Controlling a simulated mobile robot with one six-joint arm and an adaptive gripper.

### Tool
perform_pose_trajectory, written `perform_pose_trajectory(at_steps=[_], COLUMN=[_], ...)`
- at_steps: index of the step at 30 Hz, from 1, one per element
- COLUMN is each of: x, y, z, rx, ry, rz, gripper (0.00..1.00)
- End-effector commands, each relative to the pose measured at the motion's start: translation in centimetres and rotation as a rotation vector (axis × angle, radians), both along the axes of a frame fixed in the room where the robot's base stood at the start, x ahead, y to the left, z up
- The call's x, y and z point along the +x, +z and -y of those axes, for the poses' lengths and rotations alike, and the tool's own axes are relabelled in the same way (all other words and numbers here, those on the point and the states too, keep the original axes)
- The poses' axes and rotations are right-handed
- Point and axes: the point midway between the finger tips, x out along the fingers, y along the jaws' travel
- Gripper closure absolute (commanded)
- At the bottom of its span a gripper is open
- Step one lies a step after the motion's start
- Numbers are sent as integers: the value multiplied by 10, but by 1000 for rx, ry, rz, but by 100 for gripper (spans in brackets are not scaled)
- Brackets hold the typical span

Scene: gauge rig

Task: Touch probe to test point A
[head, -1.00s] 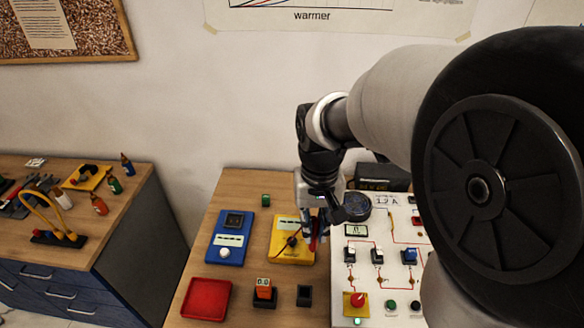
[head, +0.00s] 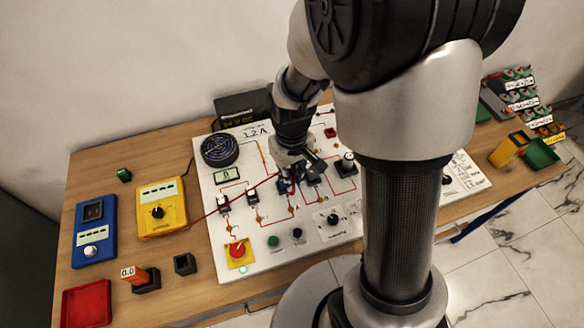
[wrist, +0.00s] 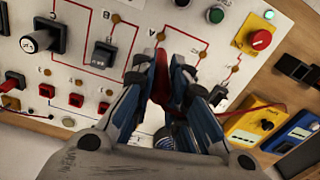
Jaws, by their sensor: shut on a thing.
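My gripper (wrist: 168,88) is shut on a red probe (wrist: 162,78), seen between the blue-black fingers in the wrist view. A red lead runs from it to the yellow meter (head: 162,208). In the head view my gripper (head: 290,180) is over the middle of the white circuit board (head: 215,262), hiding most of the probe. In the wrist view the probe points toward a brass test point (wrist: 161,36) beside a letter like an upside-down A. I cannot tell whether the tip touches the board.
Switches and a red knob on a yellow plate (head: 238,251) stand up from the board. A round black fan (head: 219,149) is at its back left. A blue meter (head: 94,230), red tray (head: 87,304) and black holder (head: 185,264) are to the left.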

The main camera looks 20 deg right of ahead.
Motion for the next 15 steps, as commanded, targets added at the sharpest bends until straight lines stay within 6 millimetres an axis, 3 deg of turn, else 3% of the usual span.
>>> perform_pose_trajectory(at_steps=[15], x=[0], y=[-7], z=[0], rx=[0], ry=[0], rz=[-1], gripper=[100])
